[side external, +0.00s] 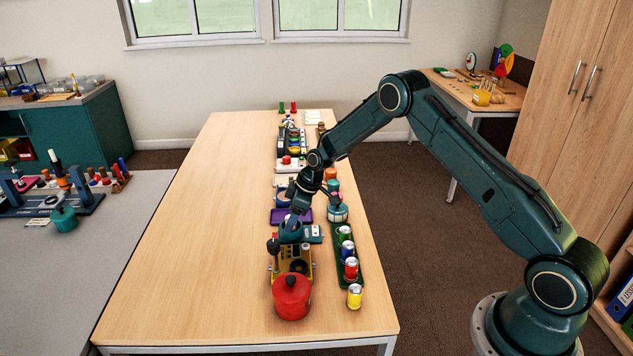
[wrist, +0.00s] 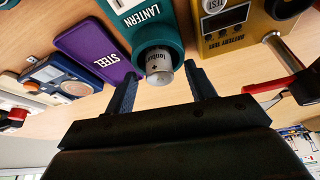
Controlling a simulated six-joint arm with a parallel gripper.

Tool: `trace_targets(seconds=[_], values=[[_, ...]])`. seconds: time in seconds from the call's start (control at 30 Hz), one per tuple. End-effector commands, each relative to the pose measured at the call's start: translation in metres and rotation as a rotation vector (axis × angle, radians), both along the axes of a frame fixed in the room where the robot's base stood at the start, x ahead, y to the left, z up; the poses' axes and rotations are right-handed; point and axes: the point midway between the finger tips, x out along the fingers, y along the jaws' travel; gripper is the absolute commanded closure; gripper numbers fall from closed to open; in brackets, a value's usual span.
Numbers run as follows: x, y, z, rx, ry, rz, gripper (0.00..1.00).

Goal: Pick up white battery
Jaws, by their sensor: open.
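The white battery (wrist: 159,68), with dark print and a plus mark, sits partly inside the round socket of the teal lantern (wrist: 140,22) in the wrist view. My gripper (wrist: 161,76) is open, with one finger on each side of the battery and a gap showing on both sides. In the side view my gripper (side external: 291,224) is low over the teal lantern (side external: 313,235). The battery cannot be made out there.
A yellow battery tester (wrist: 243,32) is close on the right of the lantern. A purple tray marked STEEL (wrist: 92,48) lies on the left. In the side view a red pot (side external: 291,300) and a green rack of cans (side external: 349,277) stand nearby. The table's left half is clear.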

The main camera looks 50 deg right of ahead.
Motion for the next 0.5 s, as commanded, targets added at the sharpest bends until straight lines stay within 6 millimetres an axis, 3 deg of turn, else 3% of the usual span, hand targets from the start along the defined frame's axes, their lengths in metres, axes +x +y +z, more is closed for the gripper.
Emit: trace_targets(seconds=[0.23,0.5], values=[[-0.0001,-0.0002,0.0002,0.000,0.000,0.000,0.45],[-0.0001,-0.0002,0.0003,0.000,0.000,0.000,0.96]])
